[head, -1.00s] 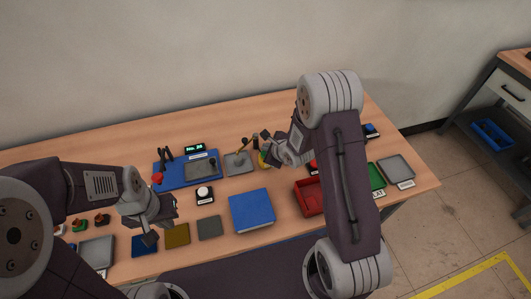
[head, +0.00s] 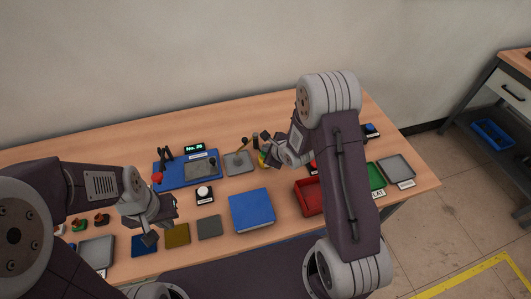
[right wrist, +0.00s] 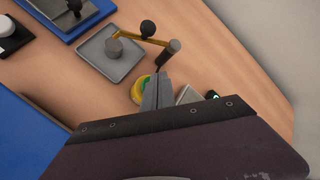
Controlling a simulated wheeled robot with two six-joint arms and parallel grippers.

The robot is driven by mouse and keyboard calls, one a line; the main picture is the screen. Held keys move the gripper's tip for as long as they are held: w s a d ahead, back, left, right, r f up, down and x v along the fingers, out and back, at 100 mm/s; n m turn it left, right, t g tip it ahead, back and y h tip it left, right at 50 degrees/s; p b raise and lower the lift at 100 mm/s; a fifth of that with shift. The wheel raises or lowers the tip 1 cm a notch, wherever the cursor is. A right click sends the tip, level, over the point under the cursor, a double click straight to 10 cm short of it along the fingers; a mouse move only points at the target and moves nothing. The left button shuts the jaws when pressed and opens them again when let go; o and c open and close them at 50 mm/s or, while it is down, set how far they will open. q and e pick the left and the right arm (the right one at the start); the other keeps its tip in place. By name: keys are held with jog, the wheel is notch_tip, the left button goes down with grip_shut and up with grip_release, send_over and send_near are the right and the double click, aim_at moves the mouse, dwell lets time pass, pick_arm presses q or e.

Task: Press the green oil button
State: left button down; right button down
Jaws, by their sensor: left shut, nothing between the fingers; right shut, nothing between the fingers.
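A round button with a green top and yellow base (right wrist: 140,90) sits on the table in the right wrist view, just left of my right fingertips and partly hidden by them. In the head view a yellow part of it (head: 262,160) shows beside my right gripper. My right gripper (right wrist: 157,78) is shut and empty, its tips very close to the button; I cannot tell whether they touch it. My left gripper (head: 150,238) is shut and empty over the table's front left, near a dark blue pad (head: 143,248).
A grey tray with a jointed arm and dark post (right wrist: 112,55) stands beside the button. A blue fixture (head: 170,180) with a green-digit display (head: 195,148), a white button (head: 204,192), a blue block (head: 251,210) and a red bin (head: 307,200) surround it.

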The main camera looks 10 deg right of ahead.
jog(key=shift+f+b, duration=0.3)
jog(key=shift+f, duration=0.35)
dwell(0.6)
jog(key=shift+r, duration=0.1)
jog(key=shift+r+p, duration=0.85)
jog(key=shift+p, duration=0.15)
notch_tip(320, 180, up, 5)
jog(key=p, duration=0.5)
jog(key=shift+r, duration=0.15)
dwell(2.1)
